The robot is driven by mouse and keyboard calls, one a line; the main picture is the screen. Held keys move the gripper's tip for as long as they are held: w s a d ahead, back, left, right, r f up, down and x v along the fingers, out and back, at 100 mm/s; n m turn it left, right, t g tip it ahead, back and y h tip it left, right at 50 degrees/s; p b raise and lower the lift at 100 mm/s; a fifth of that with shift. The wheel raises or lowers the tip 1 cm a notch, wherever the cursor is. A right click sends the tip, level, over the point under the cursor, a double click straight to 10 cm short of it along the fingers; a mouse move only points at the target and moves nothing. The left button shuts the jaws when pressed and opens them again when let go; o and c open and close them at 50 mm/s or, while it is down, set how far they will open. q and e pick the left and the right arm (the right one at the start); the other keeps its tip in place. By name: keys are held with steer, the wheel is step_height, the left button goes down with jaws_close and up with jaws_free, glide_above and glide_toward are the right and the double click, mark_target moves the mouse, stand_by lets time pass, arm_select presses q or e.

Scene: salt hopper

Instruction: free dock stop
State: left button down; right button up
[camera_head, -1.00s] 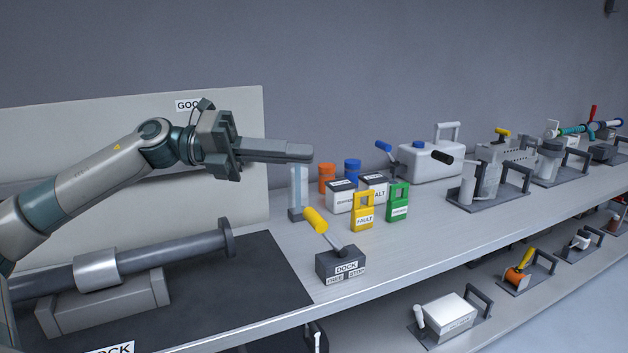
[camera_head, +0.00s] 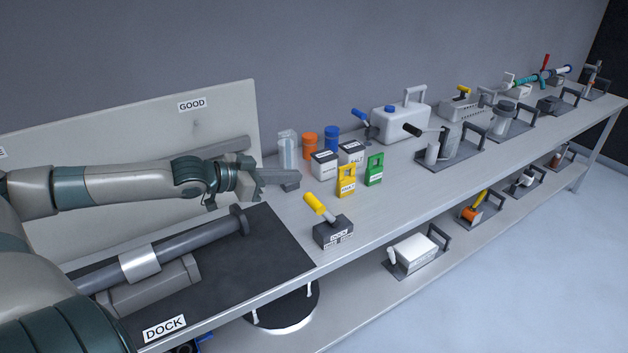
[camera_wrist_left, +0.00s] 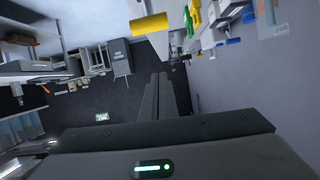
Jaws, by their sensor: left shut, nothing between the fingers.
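Smaller words under DOCK are too small to read now. My left gripper (camera_head: 297,177) is shut and empty, above and behind the yellow grip and apart from it in the picture. In the left wrist view its closed fingers (camera_wrist_left: 160,85) point toward the top, with the yellow grip (camera_wrist_left: 150,24) just beyond their tips. My right gripper is not in view.
Left of the block is a black dock mat (camera_head: 262,262) with a grey cylinder (camera_head: 190,247) in a cradle. A clear tube (camera_head: 288,150) stands behind my gripper. Yellow (camera_head: 346,181) and green (camera_head: 374,170) tags stand to the right. The bench front right of the block is clear.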

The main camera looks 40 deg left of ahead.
arm_select(q)
steer(key=shift+s+f+n, duration=0.2)
steer(key=shift+f+n, duration=0.1)
steer(key=shift+f, duration=0.35)
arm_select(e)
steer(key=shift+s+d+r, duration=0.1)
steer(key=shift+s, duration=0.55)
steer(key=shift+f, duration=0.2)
